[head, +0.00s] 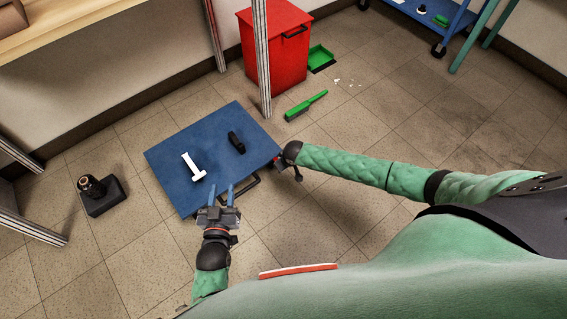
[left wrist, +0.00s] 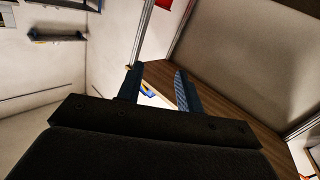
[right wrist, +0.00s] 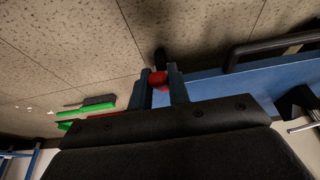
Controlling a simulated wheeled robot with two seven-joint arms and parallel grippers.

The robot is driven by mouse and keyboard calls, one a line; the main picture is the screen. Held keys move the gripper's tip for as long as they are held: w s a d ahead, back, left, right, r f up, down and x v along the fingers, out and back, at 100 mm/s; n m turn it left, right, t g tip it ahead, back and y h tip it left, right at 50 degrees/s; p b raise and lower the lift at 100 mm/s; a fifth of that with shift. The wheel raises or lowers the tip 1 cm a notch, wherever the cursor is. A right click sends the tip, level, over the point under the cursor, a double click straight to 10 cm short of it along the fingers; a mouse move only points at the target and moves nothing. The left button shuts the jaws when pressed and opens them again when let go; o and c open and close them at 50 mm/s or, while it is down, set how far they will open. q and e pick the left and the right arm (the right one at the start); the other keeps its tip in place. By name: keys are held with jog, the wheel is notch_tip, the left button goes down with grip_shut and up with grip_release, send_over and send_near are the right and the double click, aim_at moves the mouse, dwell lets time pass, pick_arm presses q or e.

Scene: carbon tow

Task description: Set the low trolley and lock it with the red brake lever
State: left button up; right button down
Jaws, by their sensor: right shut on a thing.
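The low trolley (head: 215,140) is a flat blue platform on the tiled floor, seen in the head view. A black handle bar (right wrist: 270,48) runs along its near edge. The red brake lever (right wrist: 158,78) shows between the fingers of my right gripper (right wrist: 162,85) in the right wrist view, at the trolley's edge. My right gripper is shut on it; in the head view the arm hides most of the lever. My left gripper (head: 219,193) is open and empty above the trolley's near edge, its two blue fingers apart. The left wrist view shows nothing between its fingers.
A white T-shaped part (head: 193,168) and a black object (head: 236,142) lie on the trolley. A metal post (head: 261,60) and a red bin (head: 276,50) stand behind it. A green brush (head: 306,105) and dustpan (head: 320,58) lie right. A dark block (head: 101,196) sits left.

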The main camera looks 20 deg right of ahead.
jog(key=shift+s+f+t, duration=0.2)
jog(key=shift+f+t, duration=0.15)
jog(key=shift+t, duration=0.15)
pick_arm(q)
notch_tip(320, 180, down, 6)
jog(key=s+g, duration=0.2)
pick_arm(e)
jog(key=shift+s+f+t+y, duration=0.15)
jog(key=shift+f+t+y, duration=0.15)
jog(key=shift+t, duration=0.1)
pick_arm(q)
notch_tip(320, 180, up, 9)
jog(key=w+t, duration=0.2)
jog(key=t, duration=0.1)
jog(key=shift+w, duration=0.3)
pick_arm(e)
jog(key=shift+d+f+t+y, duration=0.15)
jog(key=shift+f+t+y, duration=0.5)
jog(key=shift+t, duration=0.75)
jog(key=shift+f, duration=0.15)
jog(key=c, duration=1.3)
grip_release()
pick_arm(q)
jog(key=shift+f, duration=0.1)
pick_arm(e)
jog(key=shift+s, duration=0.15)
